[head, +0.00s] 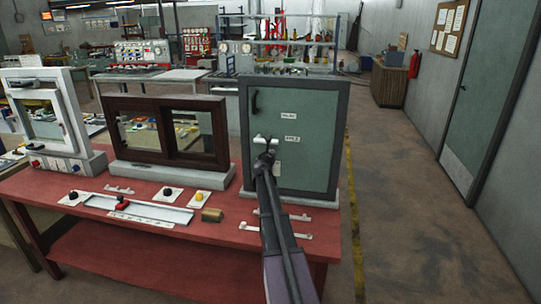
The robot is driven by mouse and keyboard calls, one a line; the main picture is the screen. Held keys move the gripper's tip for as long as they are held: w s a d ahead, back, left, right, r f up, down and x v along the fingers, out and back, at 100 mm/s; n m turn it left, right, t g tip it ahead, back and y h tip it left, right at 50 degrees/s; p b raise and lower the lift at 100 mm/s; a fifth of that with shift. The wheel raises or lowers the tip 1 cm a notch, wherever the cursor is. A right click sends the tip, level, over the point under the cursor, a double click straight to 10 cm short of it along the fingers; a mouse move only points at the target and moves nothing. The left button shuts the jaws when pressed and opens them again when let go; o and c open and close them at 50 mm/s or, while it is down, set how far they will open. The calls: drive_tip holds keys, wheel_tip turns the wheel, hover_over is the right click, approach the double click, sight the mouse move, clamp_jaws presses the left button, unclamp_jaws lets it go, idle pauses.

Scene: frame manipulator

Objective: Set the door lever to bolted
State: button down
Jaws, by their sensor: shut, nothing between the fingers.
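A small green door (310,160) in a dark frame stands upright at the right end of the red table. A pale lever (262,139) sits on its left half, roughly level. Small white labels (288,115) are near the lever, one above and one to its right; their text is too small to read. My gripper (266,155) is shut and empty, just below the lever in the picture. It overlaps the lever's lower edge, and I cannot tell whether it touches. My arm hides part of the door's lower left.
A black pull handle (255,102) is at the door's upper left. A brown sliding window frame (160,130) and a white window frame (47,115) stand to the left. Knobs and a slider panel (137,210) lie in front on the red table (110,245). The floor to the right is clear.

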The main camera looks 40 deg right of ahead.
drive_tip(key=shift+s+a+r+p, duration=0.1)
drive_tip(key=shift+r+p, duration=0.35)
drive_tip(key=shift+r, duration=0.2)
drive_tip(key=shift+s+a+r+p, duration=0.1)
drive_tip(key=shift+r+p, duration=0.35)
drive_tip(key=shift+r, duration=0.15)
